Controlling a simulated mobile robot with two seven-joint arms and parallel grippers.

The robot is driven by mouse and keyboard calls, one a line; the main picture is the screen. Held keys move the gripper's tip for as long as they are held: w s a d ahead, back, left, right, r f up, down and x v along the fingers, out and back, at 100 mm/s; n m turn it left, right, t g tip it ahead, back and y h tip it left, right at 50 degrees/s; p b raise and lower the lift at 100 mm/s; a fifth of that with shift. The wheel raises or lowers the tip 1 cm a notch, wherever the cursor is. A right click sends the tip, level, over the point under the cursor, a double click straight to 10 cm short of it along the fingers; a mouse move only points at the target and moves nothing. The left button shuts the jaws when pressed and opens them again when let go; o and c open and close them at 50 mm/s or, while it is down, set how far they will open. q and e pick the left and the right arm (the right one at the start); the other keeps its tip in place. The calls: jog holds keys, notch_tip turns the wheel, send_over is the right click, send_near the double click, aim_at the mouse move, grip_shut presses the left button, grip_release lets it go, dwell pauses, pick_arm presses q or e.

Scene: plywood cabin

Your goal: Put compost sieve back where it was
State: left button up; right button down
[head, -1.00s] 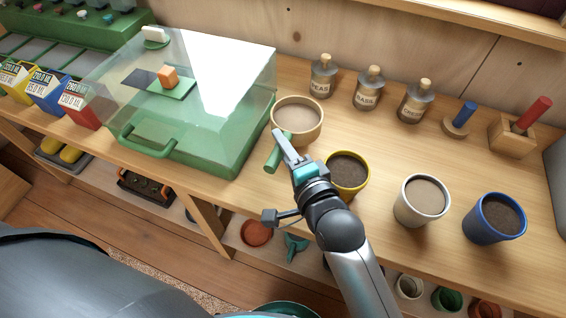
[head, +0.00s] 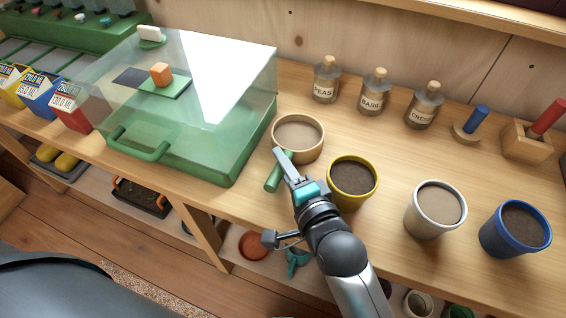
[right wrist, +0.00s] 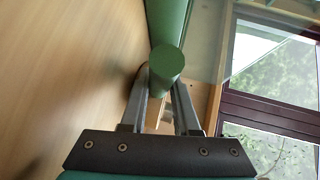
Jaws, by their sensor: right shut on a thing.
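The compost sieve (head: 299,139) is a round, shallow wooden ring with a pale mesh and a green handle (head: 274,182). It is over the bench, right of the green box with the clear lid. My right gripper (head: 280,158) is shut on the handle. In the right wrist view the round end of the green handle (right wrist: 167,62) stands between the fingers (right wrist: 160,105); the ring is not clearly seen there. I cannot tell whether the sieve touches the bench. My left gripper is not in view.
The green box (head: 200,155) stands close left of the sieve. A yellow pot (head: 352,182) is close right, with a white pot (head: 434,210) and a blue pot (head: 515,230) beyond. Labelled bottles (head: 374,92) stand behind. Bare bench lies between the bottles and pots.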

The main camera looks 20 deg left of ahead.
jog(key=shift+f, duration=0.1)
jog(key=c, duration=0.9)
grip_release()
jog(key=shift+o, duration=0.9)
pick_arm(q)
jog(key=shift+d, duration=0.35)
pick_arm(e)
jog(key=shift+o, duration=0.3)
jog(key=shift+f, duration=0.1)
